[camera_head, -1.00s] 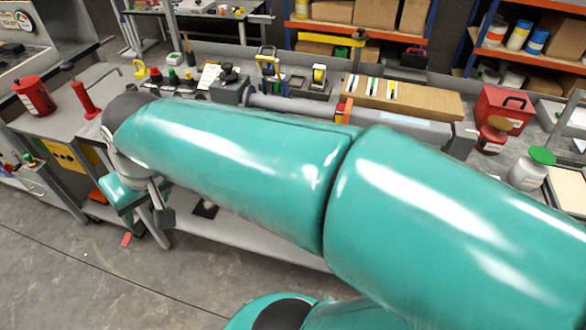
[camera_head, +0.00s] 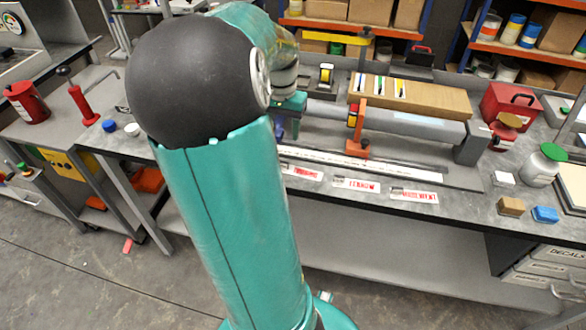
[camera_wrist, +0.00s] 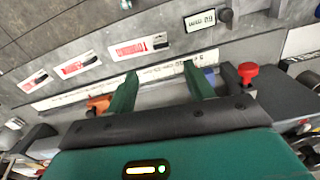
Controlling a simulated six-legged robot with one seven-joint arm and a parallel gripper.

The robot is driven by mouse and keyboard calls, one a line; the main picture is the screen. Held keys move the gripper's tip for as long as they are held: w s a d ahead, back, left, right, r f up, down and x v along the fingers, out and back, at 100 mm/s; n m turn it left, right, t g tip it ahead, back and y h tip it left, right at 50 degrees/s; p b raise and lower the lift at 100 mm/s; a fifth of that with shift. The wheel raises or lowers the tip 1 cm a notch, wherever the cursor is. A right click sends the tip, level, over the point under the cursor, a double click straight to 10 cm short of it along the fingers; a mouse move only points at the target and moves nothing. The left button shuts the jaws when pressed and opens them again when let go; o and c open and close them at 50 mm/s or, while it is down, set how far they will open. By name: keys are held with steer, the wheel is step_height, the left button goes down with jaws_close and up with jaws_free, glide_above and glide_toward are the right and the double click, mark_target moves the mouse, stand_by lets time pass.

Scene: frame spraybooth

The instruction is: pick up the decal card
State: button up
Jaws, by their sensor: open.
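Three white cards with red print lie in a row along the bench's front edge: a left card (camera_head: 303,172), a middle card (camera_head: 357,184) and a right card (camera_head: 414,195). I cannot tell which one the task means. In the wrist view, three such cards also show, the largest (camera_wrist: 139,46) just beyond my fingertips and two others (camera_wrist: 78,65) (camera_wrist: 32,81) farther left. My gripper (camera_wrist: 160,72) is open and empty, its fingers apart above a long white printed strip (camera_wrist: 168,71). In the head view, my arm hides most of the gripper.
An orange upright clamp (camera_head: 357,130) stands by the long strip. A cardboard-coloured board (camera_head: 430,97) lies behind it. A "60 mm" label (camera_wrist: 207,18) and a red knob (camera_wrist: 247,72) show near the gripper. A tan block (camera_head: 511,206) and blue block (camera_head: 545,214) sit at the right.

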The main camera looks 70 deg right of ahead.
glide_above(283, 162)
steer(key=f, duration=0.5)
steer(key=shift+s, duration=0.25)
steer(key=shift+w+f, duration=0.2)
steer(key=shift+f, duration=2.9)
steer(key=c, duration=1)
